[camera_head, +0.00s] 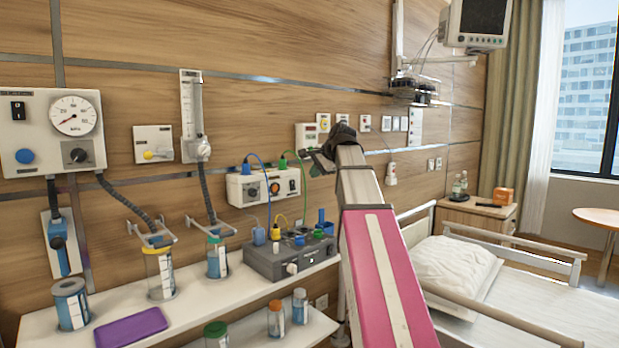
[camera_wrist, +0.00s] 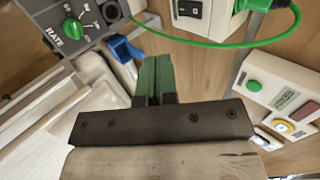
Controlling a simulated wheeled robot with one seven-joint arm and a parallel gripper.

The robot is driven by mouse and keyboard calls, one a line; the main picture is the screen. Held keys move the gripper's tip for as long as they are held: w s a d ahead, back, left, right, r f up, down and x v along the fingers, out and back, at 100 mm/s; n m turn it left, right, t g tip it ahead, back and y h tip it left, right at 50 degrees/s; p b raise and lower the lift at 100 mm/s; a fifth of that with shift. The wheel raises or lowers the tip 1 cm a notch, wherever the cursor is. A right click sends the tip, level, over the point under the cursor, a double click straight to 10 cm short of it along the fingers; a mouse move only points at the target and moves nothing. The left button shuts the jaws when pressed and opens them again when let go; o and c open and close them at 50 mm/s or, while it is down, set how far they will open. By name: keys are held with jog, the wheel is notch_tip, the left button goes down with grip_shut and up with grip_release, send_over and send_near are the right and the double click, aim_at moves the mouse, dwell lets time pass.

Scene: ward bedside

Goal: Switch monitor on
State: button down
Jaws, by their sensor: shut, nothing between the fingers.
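A monitor (camera_head: 483,20) hangs on a wall arm at the upper right in the head view, its screen dark. My gripper (camera_head: 322,162) is in front of the wall, well to the left of and below the monitor. In the wrist view its green-tipped fingers (camera_wrist: 155,75) are together with nothing between them, and they touch nothing that I can see. A small wall panel (camera_head: 306,137) is partly hidden behind my arm. In the wrist view a panel (camera_wrist: 285,105) shows a green button, a small display and a yellow-ringed button. The monitor is not in the wrist view.
A white wall unit (camera_head: 262,185) with blue and green hoses is left of my gripper. A grey device (camera_head: 290,256) with knobs and plugs stands on the shelf below. Bottles and a purple tray (camera_head: 131,327) are further left. A bed (camera_head: 520,290) is to the right.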

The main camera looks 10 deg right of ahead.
aim_at(294, 190)
jog(key=shift+w+a+r+x, duration=0.15)
jog(key=shift+w+r+x, duration=0.15)
jog(key=shift+x, duration=1.65)
jog(key=shift+w+a+r+x, duration=0.2)
jog(key=shift+w+r+x, duration=0.1)
jog(key=shift+x, duration=1.6)
jog(key=shift+w+a+r+x, duration=0.15)
jog(key=shift+w+r+x, duration=0.15)
jog(key=shift+x, duration=1.65)
jog(key=shift+w+a, duration=0.1)
jog(key=shift+w, duration=0.05)
